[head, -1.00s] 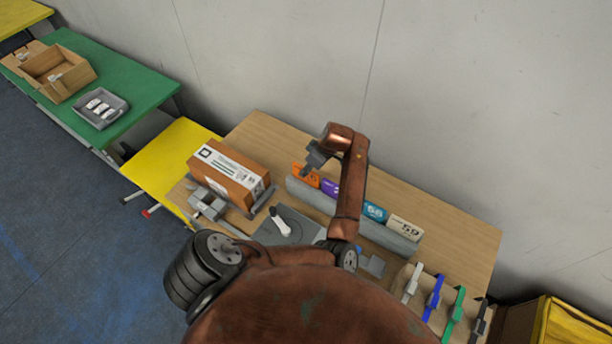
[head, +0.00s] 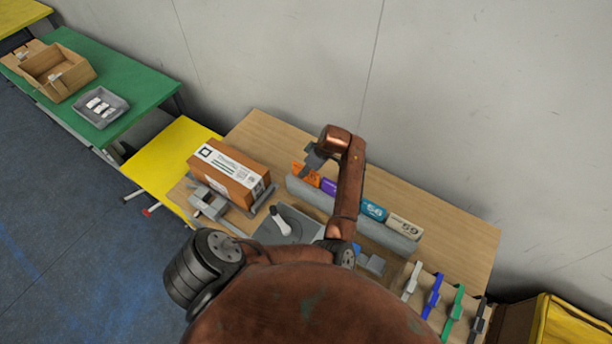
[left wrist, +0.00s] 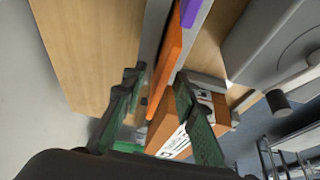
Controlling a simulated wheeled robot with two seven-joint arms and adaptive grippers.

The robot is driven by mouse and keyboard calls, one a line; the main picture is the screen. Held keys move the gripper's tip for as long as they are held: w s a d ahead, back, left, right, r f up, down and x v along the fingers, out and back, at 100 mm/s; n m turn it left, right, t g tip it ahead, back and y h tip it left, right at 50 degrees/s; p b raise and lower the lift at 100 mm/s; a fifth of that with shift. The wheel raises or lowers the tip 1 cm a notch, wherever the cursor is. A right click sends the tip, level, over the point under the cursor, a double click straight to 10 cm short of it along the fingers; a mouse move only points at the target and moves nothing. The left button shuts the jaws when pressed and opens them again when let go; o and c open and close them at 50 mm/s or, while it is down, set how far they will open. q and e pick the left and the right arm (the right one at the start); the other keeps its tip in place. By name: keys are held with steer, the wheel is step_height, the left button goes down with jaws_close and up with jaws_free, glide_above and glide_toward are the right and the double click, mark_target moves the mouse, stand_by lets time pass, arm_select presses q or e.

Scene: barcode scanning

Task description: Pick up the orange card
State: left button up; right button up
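The orange card (head: 312,178) stands upright at the left end of a grey card rack (head: 300,189), partly hidden behind my left gripper in the head view. My left gripper (head: 308,168) is at the card's upper part. In the left wrist view, the two green fingers of my left gripper (left wrist: 157,82) are apart. The orange card (left wrist: 172,55) appears edge-on between them, and I cannot tell if either finger touches it. A purple card (left wrist: 191,11) is beside it in the rack. My right gripper is not in view.
A blue card (head: 374,211) and a cream card (head: 406,226) stand farther right in the rack. A brown box (head: 230,175) lies left of the rack. A grey plate with a scanner-like object (head: 280,222) is in front. The wall is behind the table.

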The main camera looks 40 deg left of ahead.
arm_select(q)
steer(key=shift+c, duration=0.4)
jaws_close()
